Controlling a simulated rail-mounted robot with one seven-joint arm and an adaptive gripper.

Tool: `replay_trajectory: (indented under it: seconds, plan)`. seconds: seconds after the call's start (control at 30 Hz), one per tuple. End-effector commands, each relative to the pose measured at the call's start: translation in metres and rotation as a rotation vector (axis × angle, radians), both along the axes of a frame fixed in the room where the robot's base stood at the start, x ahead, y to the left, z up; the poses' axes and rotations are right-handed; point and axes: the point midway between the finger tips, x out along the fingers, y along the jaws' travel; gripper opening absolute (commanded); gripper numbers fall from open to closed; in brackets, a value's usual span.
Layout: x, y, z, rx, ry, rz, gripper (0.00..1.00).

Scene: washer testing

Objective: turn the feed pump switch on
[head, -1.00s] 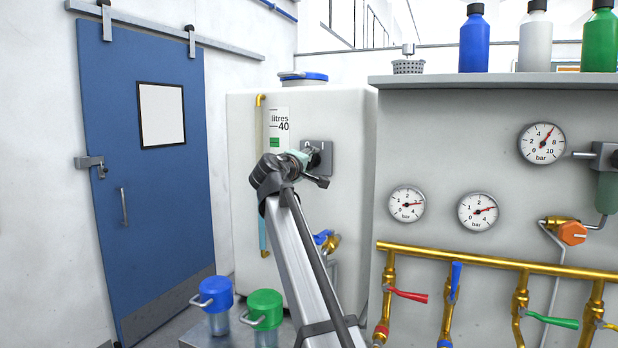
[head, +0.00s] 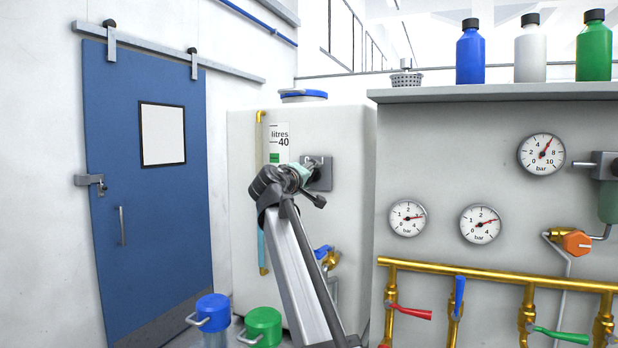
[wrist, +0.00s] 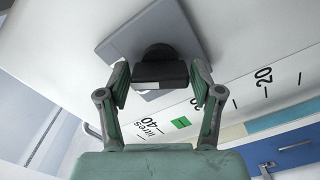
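The switch is a black knob (wrist: 160,74) on a square grey plate (wrist: 125,37) on the front of the white tank. The plate also shows in the head view (head: 326,172), partly covered by my gripper (head: 312,182). In the wrist view my gripper (wrist: 160,84) is open, with one finger on each side of the knob. Narrow gaps seem to show between the fingertips and the knob. I cannot tell whether either finger touches it. No label naming the switch is readable.
A litres scale (head: 279,142) is left of the plate on the white tank (head: 350,130). A blue-handled tap (head: 323,252) sits below. Gauges and brass pipework (head: 480,272) are on the panel to the right. A blue door (head: 150,220) stands at the left.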

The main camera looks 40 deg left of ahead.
Motion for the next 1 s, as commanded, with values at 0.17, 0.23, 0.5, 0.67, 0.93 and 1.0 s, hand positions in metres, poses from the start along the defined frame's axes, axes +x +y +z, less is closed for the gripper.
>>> replay_trajectory:
  seconds: [0.17, 0.23, 0.5, 0.67, 0.93, 1.0]
  plan:
    - [0.000, 0.000, 0.000, -0.001, 0.000, -0.001, 0.79]
    - [0.000, 0.000, 0.000, -0.002, 0.000, -0.001, 0.79]
    - [-0.012, -0.004, -0.001, -0.002, -0.001, 0.001, 0.79]
    - [-0.037, -0.012, -0.002, -0.002, -0.001, 0.001, 0.79]
    - [-0.087, -0.027, -0.001, -0.002, -0.001, 0.001, 0.79]
    - [-0.096, -0.029, -0.001, -0.002, -0.001, 0.001, 0.79]
